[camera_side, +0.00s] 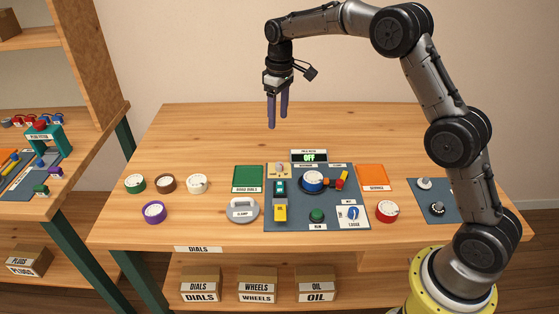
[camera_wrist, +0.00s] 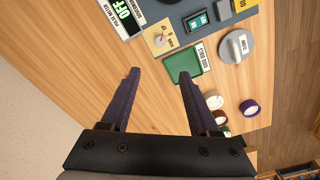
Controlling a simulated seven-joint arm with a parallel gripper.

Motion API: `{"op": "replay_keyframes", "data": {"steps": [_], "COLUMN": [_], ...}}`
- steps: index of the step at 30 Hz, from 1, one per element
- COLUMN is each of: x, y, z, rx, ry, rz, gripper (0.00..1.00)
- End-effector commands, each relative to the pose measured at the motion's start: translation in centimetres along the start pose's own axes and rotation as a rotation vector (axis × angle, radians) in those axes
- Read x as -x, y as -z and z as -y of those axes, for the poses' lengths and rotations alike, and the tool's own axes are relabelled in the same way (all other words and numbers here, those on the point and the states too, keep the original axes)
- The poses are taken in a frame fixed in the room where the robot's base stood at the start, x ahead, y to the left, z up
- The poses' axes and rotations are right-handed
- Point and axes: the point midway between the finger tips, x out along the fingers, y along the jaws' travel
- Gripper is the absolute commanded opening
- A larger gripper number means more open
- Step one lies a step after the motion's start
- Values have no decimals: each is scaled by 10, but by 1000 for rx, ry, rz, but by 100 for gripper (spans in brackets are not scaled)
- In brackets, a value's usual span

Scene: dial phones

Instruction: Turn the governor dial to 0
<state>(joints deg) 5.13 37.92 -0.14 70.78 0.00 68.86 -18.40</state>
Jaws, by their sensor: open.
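My gripper (camera_side: 278,122) is open and empty, pointing down high above the table behind the board; its two dark fingers also frame the wrist view (camera_wrist: 158,74). A small cream plate (camera_side: 278,170) with a knob is at the board's back left corner. The same plate with its round knob shows at the top of the wrist view (camera_wrist: 160,40), beyond the fingertips. Its lettering is too small to read surely, so I cannot confirm that it is the governor dial. A white plate with a blue knob (camera_side: 352,213) is at the board's front right, marked LOOSE.
The pulse meter (camera_side: 309,156) reads OFF at the board's back. The green mat (camera_side: 248,178) and grey clamp-like piece (camera_side: 243,209) lie left of the board. Several loose dials stand farther left. The table's back is clear.

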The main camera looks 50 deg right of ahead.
Motion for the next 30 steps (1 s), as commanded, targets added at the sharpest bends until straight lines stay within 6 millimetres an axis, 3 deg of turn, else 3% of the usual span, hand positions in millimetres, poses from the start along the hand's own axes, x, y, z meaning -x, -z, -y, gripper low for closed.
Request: {"op": "replay_keyframes", "data": {"steps": [3,11,24,30], "x": [-22,-50,-133,-156], "y": [-3,-6,-9,-10], "z": [-2,-2,0,0], "rx": [-5,-8,-7,-7], "ry": [12,16,15,14], "rz": [38,48,45,44], "gripper": [62,62,62,62]}}
